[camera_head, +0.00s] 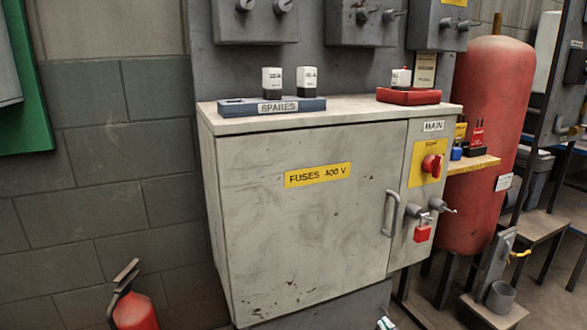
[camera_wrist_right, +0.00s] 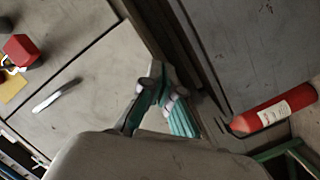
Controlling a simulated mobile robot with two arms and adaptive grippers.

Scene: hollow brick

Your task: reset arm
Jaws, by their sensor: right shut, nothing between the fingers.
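My right gripper (camera_wrist_right: 163,105) shows in the right wrist view with teal finger pads, shut and empty. In the head view only a small tip of it (camera_head: 385,323) shows at the bottom edge, below and in front of the grey fuse cabinet (camera_head: 300,235). The cabinet door is closed, with a yellow "FUSES 400 V" label (camera_head: 318,175) and a metal handle (camera_head: 391,213). The handle also shows in the right wrist view (camera_wrist_right: 57,97), apart from the gripper. My left gripper is in neither view.
On the cabinet top are a blue SPARES holder (camera_head: 272,106) with two fuses and a red tray (camera_head: 408,96). A red switch (camera_head: 432,165) and red padlock (camera_head: 423,232) are at right. A fire extinguisher (camera_head: 134,308) stands left; a red tank (camera_head: 488,140) stands right.

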